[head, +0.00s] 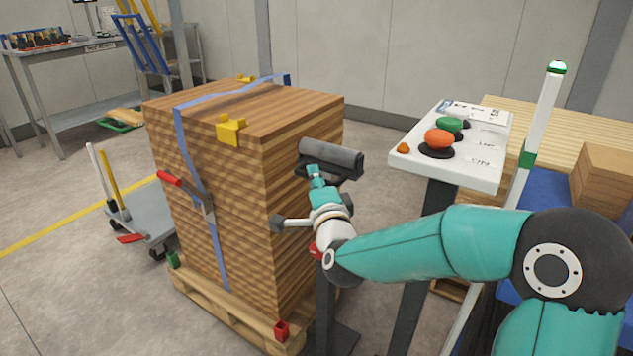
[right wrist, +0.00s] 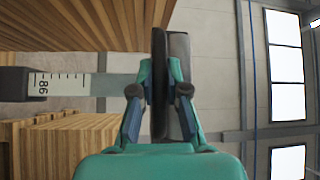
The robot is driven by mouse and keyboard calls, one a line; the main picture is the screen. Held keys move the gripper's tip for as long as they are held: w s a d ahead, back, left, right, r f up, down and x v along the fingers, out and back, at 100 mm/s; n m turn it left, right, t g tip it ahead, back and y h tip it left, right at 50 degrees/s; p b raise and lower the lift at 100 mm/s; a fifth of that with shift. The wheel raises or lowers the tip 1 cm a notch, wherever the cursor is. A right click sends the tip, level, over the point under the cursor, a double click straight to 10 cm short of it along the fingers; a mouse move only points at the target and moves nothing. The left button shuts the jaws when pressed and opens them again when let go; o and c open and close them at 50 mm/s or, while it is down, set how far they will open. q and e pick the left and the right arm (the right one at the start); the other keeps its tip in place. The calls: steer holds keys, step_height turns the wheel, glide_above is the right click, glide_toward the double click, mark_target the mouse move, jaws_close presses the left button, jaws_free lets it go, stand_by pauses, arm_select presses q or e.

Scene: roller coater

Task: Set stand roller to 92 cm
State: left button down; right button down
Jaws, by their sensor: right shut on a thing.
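The stand roller (head: 330,157) is a dark grey cylinder on top of a dark post, beside the wooden stack. My right gripper (head: 316,180) is at it from the near side. In the right wrist view, the gripper (right wrist: 160,92) is shut on the dark roller (right wrist: 178,85), with fingers on both sides. A pale scale strip (right wrist: 60,88) runs from the post's dark sleeve (right wrist: 13,85); its number near the sleeve appears to read 86. A red part (head: 314,250) shows low on the stand, partly behind my arm. My left gripper is not in view.
The strapped wooden stack (head: 210,170) stands on a pallet (head: 215,315) close left of the roller. A control box (head: 480,140) with green and orange-red buttons stands right. A white post (head: 545,110) with a green top is beside it. Clear floor lies at the front left.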

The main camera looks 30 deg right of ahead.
mark_target(315, 157)
steer(key=shift+t, duration=0.3)
step_height(315, 157, up, 6)
steer(key=shift+f, duration=0.3)
steer(key=c, duration=1.2)
jaws_free()
steer(key=shift+f, duration=0.15)
steer(key=shift+s+f, duration=0.1)
steer(key=v, duration=1.2)
